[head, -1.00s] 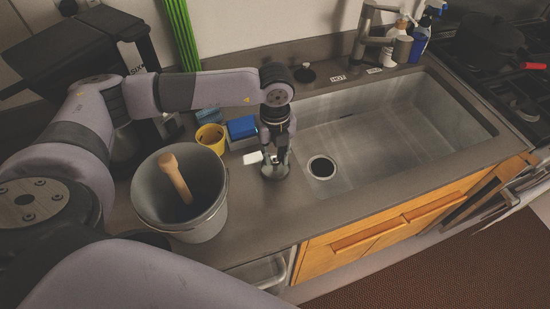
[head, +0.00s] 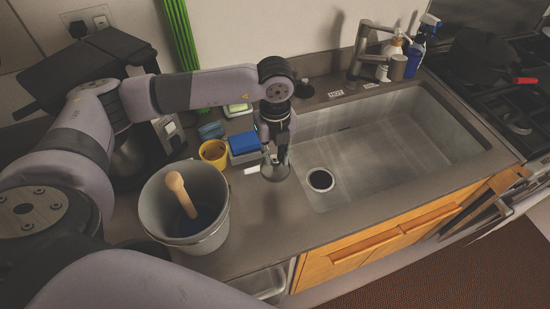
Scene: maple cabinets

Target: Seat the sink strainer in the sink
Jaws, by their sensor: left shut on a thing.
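My left gripper (head: 276,156) points down just left of the sink and is shut on the sink strainer (head: 275,174). The strainer is a small round grey metal piece, partly hidden by the fingers. It appears to be held a little above the counter, with a shadow below it. The sink (head: 385,150) is a steel rectangular basin to the right. Its round dark drain hole (head: 320,180) lies near the basin's left end, to the right of the strainer. My right gripper is not in view.
A grey bucket (head: 155,215) with a wooden-handled tool (head: 181,195), a yellow cup (head: 213,152) and a blue sponge box (head: 243,143) stand left of the gripper. The faucet (head: 362,50) and bottles (head: 417,58) are behind the sink. The basin looks empty.

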